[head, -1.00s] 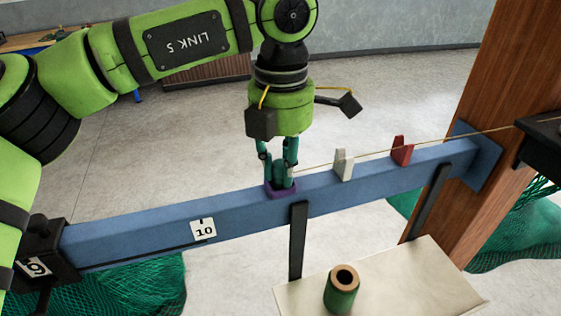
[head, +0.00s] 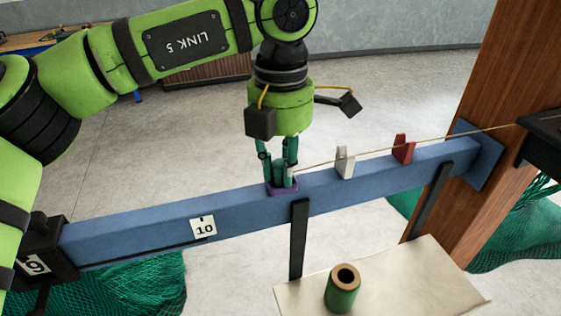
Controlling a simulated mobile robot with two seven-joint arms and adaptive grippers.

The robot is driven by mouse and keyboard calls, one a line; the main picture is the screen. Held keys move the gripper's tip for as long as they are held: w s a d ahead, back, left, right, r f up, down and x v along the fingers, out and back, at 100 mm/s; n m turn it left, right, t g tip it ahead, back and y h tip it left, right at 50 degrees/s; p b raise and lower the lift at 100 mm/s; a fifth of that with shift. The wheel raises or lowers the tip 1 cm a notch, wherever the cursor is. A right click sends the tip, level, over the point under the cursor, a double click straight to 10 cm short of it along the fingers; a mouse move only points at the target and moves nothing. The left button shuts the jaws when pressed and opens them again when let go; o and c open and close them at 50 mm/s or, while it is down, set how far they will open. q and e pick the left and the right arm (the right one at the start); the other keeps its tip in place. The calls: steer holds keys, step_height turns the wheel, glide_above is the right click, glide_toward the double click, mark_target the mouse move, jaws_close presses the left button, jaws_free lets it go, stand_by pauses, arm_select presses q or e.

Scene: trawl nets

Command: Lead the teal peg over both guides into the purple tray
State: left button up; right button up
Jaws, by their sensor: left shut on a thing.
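My left gripper (head: 279,170) points down over the blue beam and is shut on the teal peg (head: 281,172). The peg stands upright in or right at the small purple tray (head: 271,187) on the beam's top; I cannot tell whether it touches the tray floor. A thin cord (head: 370,155) runs from beside the peg to the right. It passes the white guide (head: 345,163) and the red guide (head: 403,149), both on the beam, appearing to lie across their notches. My right gripper is not in view.
The blue beam (head: 140,230) runs from a black clamp (head: 38,264) at left to a wooden post (head: 500,110) at right. A green spool (head: 342,290) stands on a pale board (head: 410,285) below. Green nets (head: 140,288) lie on the floor. The beam's left stretch is clear.

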arm_select(q)
steer(key=o, duration=0.9)
step_height(320, 180, up, 12)
